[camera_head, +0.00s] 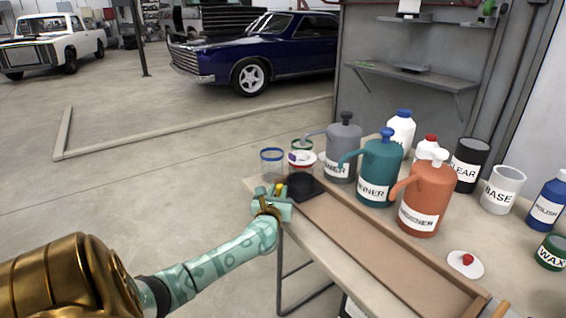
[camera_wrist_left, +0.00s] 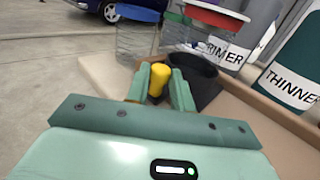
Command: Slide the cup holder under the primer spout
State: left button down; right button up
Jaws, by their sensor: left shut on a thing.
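The black cup holder (camera_head: 305,189) sits at the far end of the wooden track, in front of the primer jug. Its dark round top also shows in the wrist view (camera_wrist_left: 200,72); I see no cup in it. My left gripper (camera_head: 274,196) is shut on the holder's yellow knob (camera_wrist_left: 159,78), on the holder's left side. The grey primer jug (camera_head: 342,152) stands just behind the track, its spout (camera_head: 316,134) pointing left. I cannot tell whether the holder is directly below the spout tip. My right gripper is out of view.
Clear cups with blue (camera_head: 271,162), red (camera_head: 301,161) and green rims stand at the table's far end. Teal thinner (camera_head: 380,172) and orange hardener (camera_head: 425,200) jugs stand along the track (camera_head: 372,242), which is empty toward the near right. Bottles and cans stand behind.

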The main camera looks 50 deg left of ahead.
pick_arm(q)
jog(key=shift+a+r, duration=0.1)
jog(key=shift+a, duration=0.1)
jog(key=c, duration=1.4)
grip_release()
jog(key=shift+o, duration=1)
jog(key=shift+a, duration=0.15)
jog(key=shift+s+d, duration=0.3)
jog(key=shift+d, duration=0.1)
jog(key=p+v, duration=0.5)
jog(key=v, duration=1)
jog(key=shift+s+d, duration=0.15)
jog(key=shift+s, duration=0.05)
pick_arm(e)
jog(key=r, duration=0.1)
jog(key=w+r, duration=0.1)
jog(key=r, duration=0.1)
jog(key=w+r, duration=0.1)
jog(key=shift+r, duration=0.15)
